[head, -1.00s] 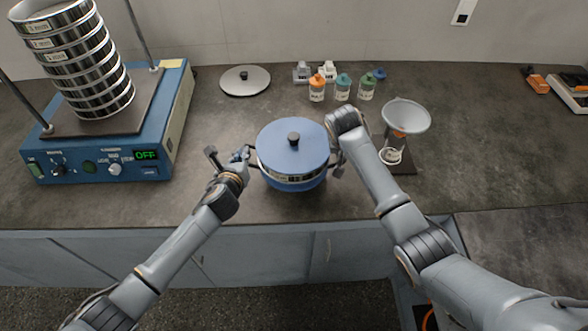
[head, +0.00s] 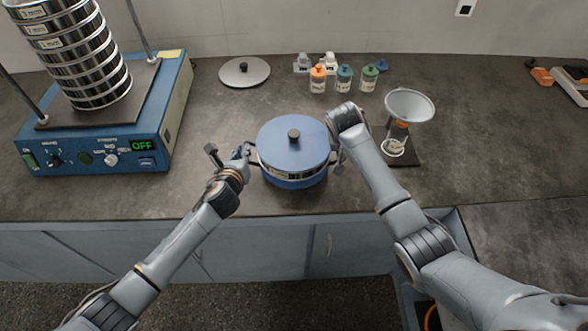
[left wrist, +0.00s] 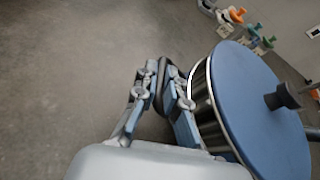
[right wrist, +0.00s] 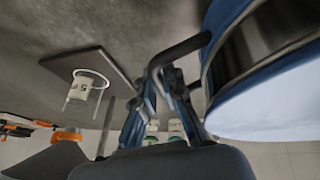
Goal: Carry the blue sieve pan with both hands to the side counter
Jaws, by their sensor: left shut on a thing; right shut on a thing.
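The blue sieve pan (head: 292,153) has a blue lid with a black knob and a steel band with a label. It is level between my two grippers, over the front of the main counter. My left gripper (head: 246,158) is shut on its left handle; the left wrist view shows the fingers (left wrist: 163,88) against the pan's side. My right gripper (head: 336,158) is shut on the right handle, which shows in the right wrist view (right wrist: 180,50). The side counter (head: 530,245) is at the lower right, its surface bare.
A sieve shaker (head: 110,130) reading OFF, with a sieve stack, stands at left. A funnel on a stand (head: 408,108) is close to my right arm. A steel lid (head: 244,72) and several small bottles (head: 344,78) are at the back. Orange-handled items lie far right.

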